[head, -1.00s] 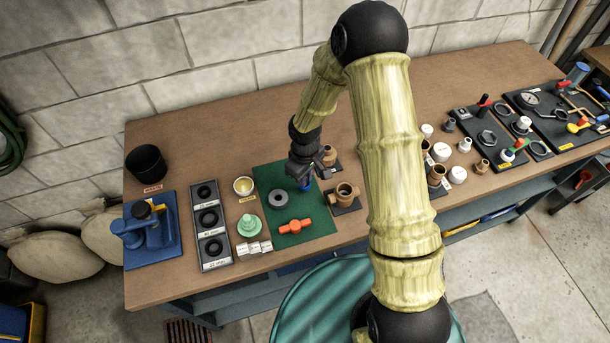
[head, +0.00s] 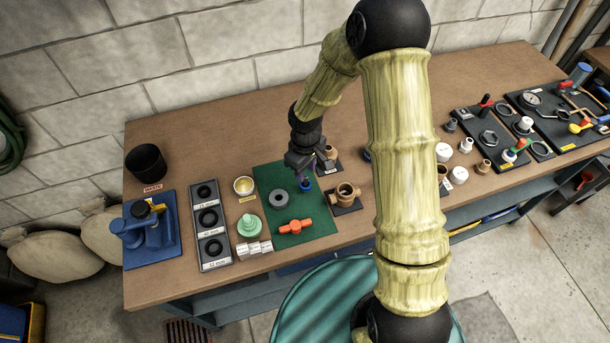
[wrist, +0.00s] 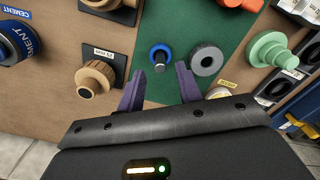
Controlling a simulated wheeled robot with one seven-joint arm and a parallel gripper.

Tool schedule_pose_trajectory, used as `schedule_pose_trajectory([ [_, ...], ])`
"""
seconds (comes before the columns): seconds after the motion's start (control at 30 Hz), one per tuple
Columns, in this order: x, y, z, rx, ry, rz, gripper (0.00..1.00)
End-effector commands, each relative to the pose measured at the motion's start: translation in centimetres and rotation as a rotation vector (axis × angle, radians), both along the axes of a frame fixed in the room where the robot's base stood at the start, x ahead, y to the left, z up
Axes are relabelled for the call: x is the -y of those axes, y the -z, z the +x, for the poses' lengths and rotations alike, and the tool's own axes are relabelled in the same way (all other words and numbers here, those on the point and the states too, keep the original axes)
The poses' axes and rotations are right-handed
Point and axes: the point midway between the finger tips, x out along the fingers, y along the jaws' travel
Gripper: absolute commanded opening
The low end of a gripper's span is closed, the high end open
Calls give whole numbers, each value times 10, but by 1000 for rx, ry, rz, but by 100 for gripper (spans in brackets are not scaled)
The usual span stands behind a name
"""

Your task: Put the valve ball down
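A small blue round piece with a dark stem-like part, which looks like the valve ball (head: 305,186), rests on the green mat (head: 318,222). It also shows in the wrist view (wrist: 160,56), just beyond my fingertips. I cannot make out its exact shape. My gripper (head: 302,172) is above it in the head view. In the wrist view my gripper (wrist: 160,78) has its two purple fingers spread apart, with nothing held between them.
A grey ring (head: 278,199) lies left of the blue piece and an orange handle (head: 295,227) lies nearer the front of the mat. A brown fitting (head: 345,192) on a dark plate stands right, and another (head: 328,155) behind. A green stepped part (head: 249,226) stands left.

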Motion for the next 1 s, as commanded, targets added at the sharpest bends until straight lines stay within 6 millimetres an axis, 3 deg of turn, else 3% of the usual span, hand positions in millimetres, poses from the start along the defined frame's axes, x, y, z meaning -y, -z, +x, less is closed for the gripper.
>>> schedule_pose_trajectory([
  [0.3, 0, -60, 0, 4, -1, 0, 35],
  [0.43, -1, -78, 1, 4, -2, 1, 35],
  [1.0, -1, -86, 0, 0, -2, 0, 35],
])
